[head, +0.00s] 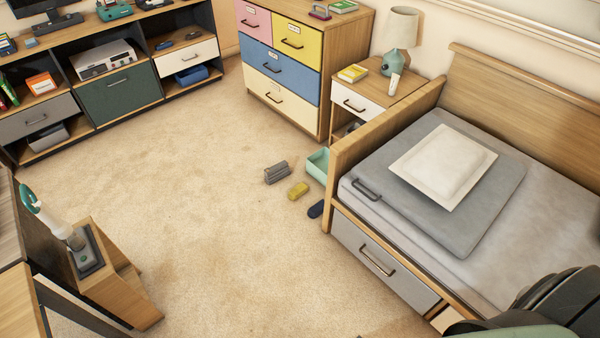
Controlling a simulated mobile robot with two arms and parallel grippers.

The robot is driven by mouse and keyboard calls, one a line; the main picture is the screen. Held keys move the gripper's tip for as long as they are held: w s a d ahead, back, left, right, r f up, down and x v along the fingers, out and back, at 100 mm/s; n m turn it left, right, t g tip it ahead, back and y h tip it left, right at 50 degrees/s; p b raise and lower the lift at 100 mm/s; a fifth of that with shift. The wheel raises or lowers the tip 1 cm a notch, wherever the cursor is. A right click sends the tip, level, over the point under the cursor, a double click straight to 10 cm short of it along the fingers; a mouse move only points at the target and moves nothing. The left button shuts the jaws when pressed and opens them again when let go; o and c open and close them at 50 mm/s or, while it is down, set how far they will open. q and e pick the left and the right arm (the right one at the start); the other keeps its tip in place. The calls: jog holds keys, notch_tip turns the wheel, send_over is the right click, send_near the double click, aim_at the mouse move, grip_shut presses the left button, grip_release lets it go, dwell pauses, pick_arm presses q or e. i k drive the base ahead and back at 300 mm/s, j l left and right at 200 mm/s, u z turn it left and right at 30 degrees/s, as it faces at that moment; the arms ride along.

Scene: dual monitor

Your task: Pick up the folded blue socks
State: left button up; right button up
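A small dark blue item (316,209) lies on the carpet against the bed's side, near its front left corner post. It is too small to tell whether it is the folded socks. A rolled or folded blue item (192,76) lies in the lower right compartment of the shelf unit, under a white drawer. It may also be the socks; I cannot tell which. Neither of my grippers is in view.
A grey bundle (276,172), a yellow item (298,190) and a teal bin (318,165) are on the floor by the bed (344,188). A nightstand (380,88) and dresser (325,60) stand behind. The carpet's middle is clear. A dark object (560,300) fills the lower right corner.

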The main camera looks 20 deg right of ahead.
aim_at(316, 209)
jog(key=i+j+z, duration=0.15)
jog(key=i+z, duration=0.3)
jog(key=i, duration=0.2)
jog(key=i+j+z, duration=0.4)
jog(key=i, duration=0.2)
jog(key=i+j+z, duration=0.45)
jog(key=i+j, duration=0.05)
jog(key=i, duration=0.1)
